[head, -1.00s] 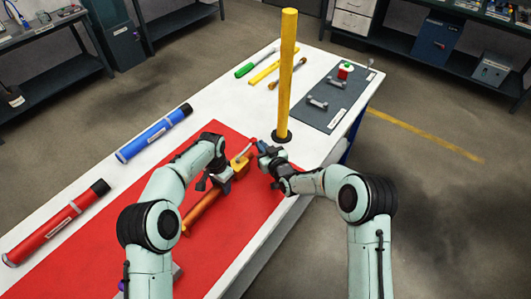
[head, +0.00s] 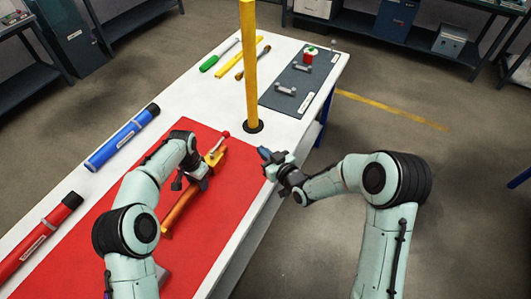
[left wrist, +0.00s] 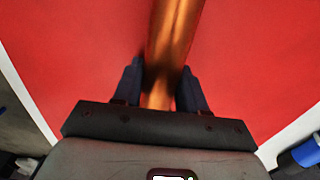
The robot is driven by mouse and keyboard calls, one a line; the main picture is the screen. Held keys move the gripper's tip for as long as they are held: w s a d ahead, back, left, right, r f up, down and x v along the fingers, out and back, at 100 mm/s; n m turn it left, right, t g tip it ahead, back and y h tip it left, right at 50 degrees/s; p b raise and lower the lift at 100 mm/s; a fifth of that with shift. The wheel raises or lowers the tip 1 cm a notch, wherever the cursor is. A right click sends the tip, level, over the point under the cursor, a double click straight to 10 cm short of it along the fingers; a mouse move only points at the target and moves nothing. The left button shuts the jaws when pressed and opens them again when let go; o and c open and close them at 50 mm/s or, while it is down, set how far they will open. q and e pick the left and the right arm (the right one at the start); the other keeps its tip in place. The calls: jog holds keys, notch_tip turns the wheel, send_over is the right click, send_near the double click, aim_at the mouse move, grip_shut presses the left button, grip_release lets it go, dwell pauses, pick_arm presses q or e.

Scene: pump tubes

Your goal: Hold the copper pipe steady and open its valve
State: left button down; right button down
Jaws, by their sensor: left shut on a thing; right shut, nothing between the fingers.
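The copper pipe (head: 178,216) lies slantwise on the red mat, with a yellow valve body (head: 214,159) at its upper end. The valve's lever with a red tip (head: 226,134) points up and right, roughly in line with the pipe. My left gripper (head: 196,182) is shut on the pipe below the valve. In the left wrist view the copper pipe (left wrist: 176,32) runs between the two fingers of my left gripper (left wrist: 162,68). My right gripper (head: 265,155) is shut and empty, right of the valve and apart from the lever, by the mat's right edge.
The red mat (head: 110,225) covers the near part of the white table (head: 180,95). A yellow post (head: 250,70) stands behind the valve. A blue tube (head: 122,138) and a red tube (head: 40,240) lie at left. A grey mat (head: 292,88) with small parts lies at the far right.

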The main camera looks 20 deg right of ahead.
pick_arm(q)
jog(key=shift+s+f, duration=0.1)
jog(key=c, duration=0.5)
grip_release()
jog(key=shift+c, duration=0.2)
